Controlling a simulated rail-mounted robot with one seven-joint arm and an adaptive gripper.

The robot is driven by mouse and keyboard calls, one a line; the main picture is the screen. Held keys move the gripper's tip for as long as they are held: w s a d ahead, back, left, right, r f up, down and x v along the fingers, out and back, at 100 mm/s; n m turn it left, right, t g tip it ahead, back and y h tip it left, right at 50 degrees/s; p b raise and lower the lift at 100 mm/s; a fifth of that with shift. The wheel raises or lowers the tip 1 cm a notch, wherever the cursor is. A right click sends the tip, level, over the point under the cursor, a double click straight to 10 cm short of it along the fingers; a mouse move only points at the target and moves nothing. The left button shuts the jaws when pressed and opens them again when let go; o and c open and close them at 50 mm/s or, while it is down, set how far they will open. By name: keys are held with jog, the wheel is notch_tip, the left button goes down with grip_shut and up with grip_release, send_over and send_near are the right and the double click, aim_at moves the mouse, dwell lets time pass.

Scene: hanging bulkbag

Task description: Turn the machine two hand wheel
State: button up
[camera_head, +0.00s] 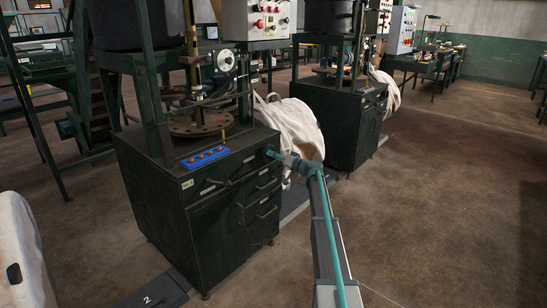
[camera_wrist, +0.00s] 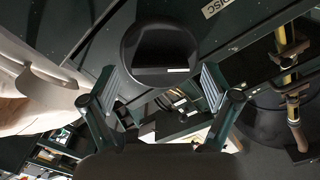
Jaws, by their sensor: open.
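The nearer machine (camera_head: 205,180) is a dark green cabinet with drawers, standing beside a floor plate marked 2. A small pale round wheel (camera_head: 225,60) shows on its upper frame; I cannot tell for sure that it is the hand wheel. My gripper (camera_head: 276,156) is small in the head view, at the cabinet's right side near its top corner. In the wrist view my gripper (camera_wrist: 163,86) is open, with its two fingers spread. A dark round part (camera_wrist: 160,50) appears beyond and between the fingers; its identity and distance are unclear. No contact is visible.
A blue tray (camera_head: 205,156) sits on the cabinet top. White bags (camera_head: 298,125) lie behind the arm, and another white bag (camera_head: 18,250) is at left. A second machine (camera_head: 340,120) stands behind. The floor at right is clear.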

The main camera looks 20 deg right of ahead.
jog(key=shift+w+a, duration=0.25)
jog(key=shift+w, duration=0.35)
jog(key=c, duration=1.1)
jog(key=shift+c, duration=0.2)
jog(key=shift+m, duration=0.4)
jog(key=m+p, duration=0.2)
jog(key=m, duration=0.7)
jog(key=shift+w+m, duration=0.1)
jog(key=shift+m, duration=0.3)
